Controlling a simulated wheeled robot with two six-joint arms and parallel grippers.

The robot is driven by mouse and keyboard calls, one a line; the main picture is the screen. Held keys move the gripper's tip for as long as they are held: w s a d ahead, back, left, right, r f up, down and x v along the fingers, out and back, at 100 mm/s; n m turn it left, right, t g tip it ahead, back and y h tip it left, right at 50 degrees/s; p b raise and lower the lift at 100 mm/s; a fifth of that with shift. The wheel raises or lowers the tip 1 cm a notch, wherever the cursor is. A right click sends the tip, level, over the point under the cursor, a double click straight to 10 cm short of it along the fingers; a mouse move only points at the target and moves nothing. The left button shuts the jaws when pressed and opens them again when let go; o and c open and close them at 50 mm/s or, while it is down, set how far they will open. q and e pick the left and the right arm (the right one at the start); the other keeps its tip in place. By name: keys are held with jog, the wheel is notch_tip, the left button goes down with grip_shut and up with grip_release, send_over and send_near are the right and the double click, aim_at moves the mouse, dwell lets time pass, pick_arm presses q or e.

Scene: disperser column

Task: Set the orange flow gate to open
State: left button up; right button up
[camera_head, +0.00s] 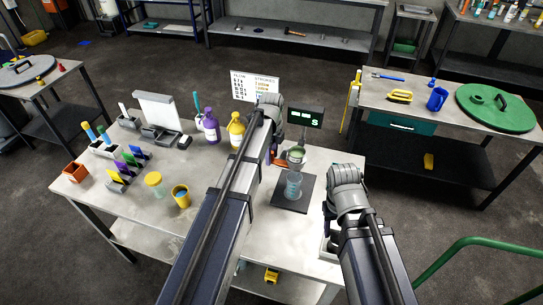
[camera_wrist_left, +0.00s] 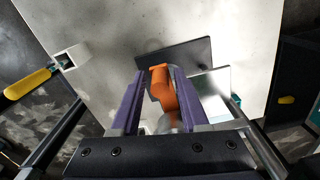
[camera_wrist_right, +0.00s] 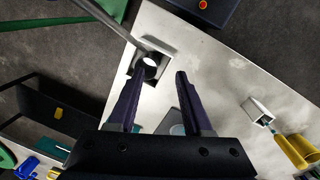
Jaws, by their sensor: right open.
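The orange flow gate (camera_wrist_left: 163,92) stands between the two purple fingers of my left gripper (camera_wrist_left: 158,72) in the left wrist view. A gap shows on its left side; its right side lies close to the right finger, and I cannot tell if they touch. In the head view, part of the orange gate (camera_head: 281,160) shows beside the column, and my left arm hides most of that gripper. My right gripper (camera_wrist_right: 158,74) is open and empty above the table.
A small display (camera_head: 305,116) shows a green S behind the column. A pale holder with a round dark opening (camera_wrist_right: 149,67) lies near my right fingers. Purple (camera_head: 211,125) and yellow (camera_head: 236,130) bottles stand left of my left arm.

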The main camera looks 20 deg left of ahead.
pick_arm(q)
grip_shut()
dwell(1.1)
